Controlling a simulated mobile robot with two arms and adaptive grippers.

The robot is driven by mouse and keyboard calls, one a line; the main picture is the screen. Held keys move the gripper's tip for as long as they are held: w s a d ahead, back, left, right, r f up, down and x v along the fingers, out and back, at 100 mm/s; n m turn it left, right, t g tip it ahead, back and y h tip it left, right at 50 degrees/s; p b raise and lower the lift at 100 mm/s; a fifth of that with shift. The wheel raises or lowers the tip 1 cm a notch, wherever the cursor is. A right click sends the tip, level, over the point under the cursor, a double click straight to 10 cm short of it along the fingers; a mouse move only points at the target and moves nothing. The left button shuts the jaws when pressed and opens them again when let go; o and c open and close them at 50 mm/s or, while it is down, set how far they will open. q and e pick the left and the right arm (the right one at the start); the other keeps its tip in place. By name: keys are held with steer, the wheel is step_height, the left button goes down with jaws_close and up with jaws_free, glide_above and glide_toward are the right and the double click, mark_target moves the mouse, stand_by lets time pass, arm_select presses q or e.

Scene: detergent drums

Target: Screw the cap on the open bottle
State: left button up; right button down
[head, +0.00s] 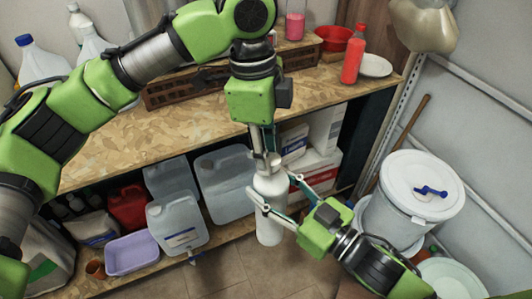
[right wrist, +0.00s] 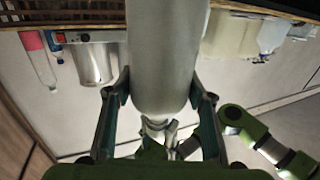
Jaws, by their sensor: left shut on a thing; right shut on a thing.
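A white bottle (head: 270,230) stands upright in the middle of the head view, in front of the shelf unit. My right gripper (head: 270,186) is shut on the bottle's upper body from the right, one finger on each side. In the right wrist view the bottle (right wrist: 165,60) fills the middle between the fingers of this gripper (right wrist: 160,92). My left gripper (head: 265,158) points straight down at the bottle's top and is shut on the cap, which its fingers mostly hide. I cannot tell how far the cap sits on the neck.
A wooden worktop (head: 200,125) lies behind, with a red bottle (head: 352,58) and a white plate (head: 375,66). Clear canisters (head: 178,222) and a lilac tub (head: 132,253) are on the lower shelf. A white bucket (head: 410,205) stands at right. Bare floor lies in front.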

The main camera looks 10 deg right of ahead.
arm_select(q)
steer(key=m, duration=0.7)
steer(key=shift+w+d+g+y, duration=0.2)
steer(key=shift+w+g+y, duration=0.1)
steer(key=shift+w, duration=0.05)
steer(key=m, duration=0.3)
steer(key=shift+w+d+m, duration=0.1)
steer(key=shift+d+m, duration=0.05)
steer(key=shift+m, duration=0.25)
steer(key=m, duration=0.3)
steer(key=shift+d+y, duration=0.15)
steer(key=shift+y, duration=0.25)
steer(key=m, duration=0.4)
steer(key=shift+d, duration=0.15)
steer(key=m, duration=0.4)
steer(key=shift+d+y, duration=0.15)
steer(key=shift+y, duration=0.15)
steer(key=m, duration=0.3)
steer(key=shift+s+d+m+t, duration=0.15)
steer(key=shift+s+m+t, duration=0.1)
steer(key=shift+m+t, duration=0.15)
steer(key=m, duration=0.3)
steer(key=shift+s+m, duration=0.1)
steer(key=shift+m, duration=0.3)
